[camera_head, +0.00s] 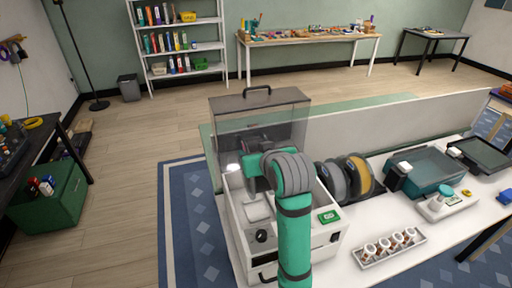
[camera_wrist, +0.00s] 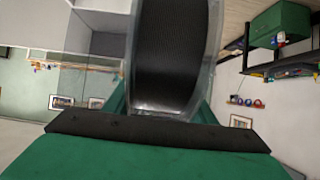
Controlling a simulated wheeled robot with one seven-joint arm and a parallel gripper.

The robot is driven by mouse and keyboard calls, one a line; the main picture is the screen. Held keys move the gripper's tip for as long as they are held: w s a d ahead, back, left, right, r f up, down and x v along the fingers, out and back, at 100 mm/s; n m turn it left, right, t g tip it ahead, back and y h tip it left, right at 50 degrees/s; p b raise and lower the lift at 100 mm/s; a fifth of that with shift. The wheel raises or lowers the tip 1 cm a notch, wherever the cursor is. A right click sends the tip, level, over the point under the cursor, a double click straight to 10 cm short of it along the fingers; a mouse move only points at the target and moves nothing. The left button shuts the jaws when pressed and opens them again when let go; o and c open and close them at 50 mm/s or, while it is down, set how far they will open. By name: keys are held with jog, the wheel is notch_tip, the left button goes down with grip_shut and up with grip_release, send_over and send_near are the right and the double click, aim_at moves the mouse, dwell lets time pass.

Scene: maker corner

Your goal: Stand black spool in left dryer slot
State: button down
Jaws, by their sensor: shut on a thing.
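The black spool (camera_wrist: 168,55) fills the upper middle of the wrist view, its dark winding between clear flanges. My gripper (camera_wrist: 163,106) is shut on it, with green fingers at both sides. In the head view my green arm reaches over the white dryer (camera_head: 237,226), whose clear lid (camera_head: 285,115) stands open. A dark shape (camera_head: 257,142) beyond my wrist, at the dryer's back, may be the gripper and spool. My wrist hides much of the dryer's inside, and I cannot tell the left slot or whether the spool touches it.
A grey spool (camera_head: 333,181) and a yellow spool (camera_head: 359,176) stand right of the dryer.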

aim_at(267, 190)
jog(key=shift+w+d+f, duration=0.1)
jog(key=shift+f, duration=5.2)
jog(key=c, duration=0.9)
grip_release()
jog(key=shift+c, duration=0.2)
jog(key=shift+o, duration=1.2)
jog(key=shift+f, duration=0.15)
jog(key=v, duration=1.1)
